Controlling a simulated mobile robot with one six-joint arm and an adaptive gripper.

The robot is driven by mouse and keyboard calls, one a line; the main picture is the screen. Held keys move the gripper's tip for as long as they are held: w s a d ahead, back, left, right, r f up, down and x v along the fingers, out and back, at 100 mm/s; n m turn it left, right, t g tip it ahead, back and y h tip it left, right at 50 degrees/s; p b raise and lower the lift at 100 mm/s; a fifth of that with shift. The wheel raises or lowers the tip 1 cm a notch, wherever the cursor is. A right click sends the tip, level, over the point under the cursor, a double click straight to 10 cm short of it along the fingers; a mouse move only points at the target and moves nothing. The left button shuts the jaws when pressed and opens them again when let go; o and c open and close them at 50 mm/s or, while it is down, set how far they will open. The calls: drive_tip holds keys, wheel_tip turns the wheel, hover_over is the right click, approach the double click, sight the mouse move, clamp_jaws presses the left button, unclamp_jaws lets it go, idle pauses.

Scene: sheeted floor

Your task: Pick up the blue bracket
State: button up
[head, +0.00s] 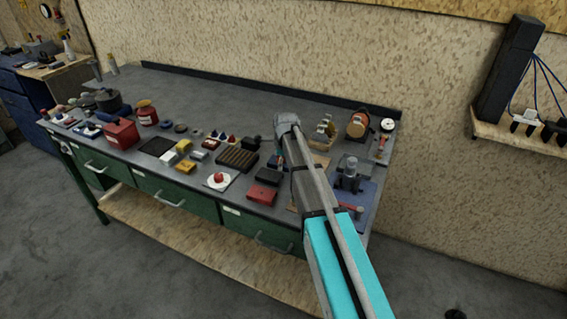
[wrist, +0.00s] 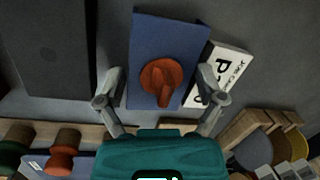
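In the wrist view, a blue rectangular piece (wrist: 155,38) with an orange-red knob-like part (wrist: 168,82) on it lies between the fingers of my gripper (wrist: 160,88). The fingers stand apart on either side of it, open and with nothing held. I cannot tell whether this blue piece is the bracket, or how far the fingertips are above it. In the head view my arm reaches over the right part of the workbench (head: 190,85). It hides most of my gripper and what lies under it.
A white card with dark letters (wrist: 222,72) lies right of the blue piece, and a dark box (wrist: 50,45) is at left. Wooden racks edge the wrist view's bottom. In the head view a red box (head: 120,133) and many small items crowd the bench; its back is clearer.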

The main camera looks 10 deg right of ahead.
drive_tip(key=c, duration=0.4)
drive_tip(key=shift+r, duration=0.15)
drive_tip(key=shift+c, duration=0.4)
drive_tip(key=shift+r+p, duration=0.95)
drive_tip(key=shift+p, duration=0.2)
drive_tip(key=shift+c, duration=0.2)
drive_tip(key=s+r+p, duration=1)
drive_tip(key=s, duration=0.4)
drive_tip(key=shift+d+r+p, duration=0.2)
drive_tip(key=shift+r+p, duration=0.2)
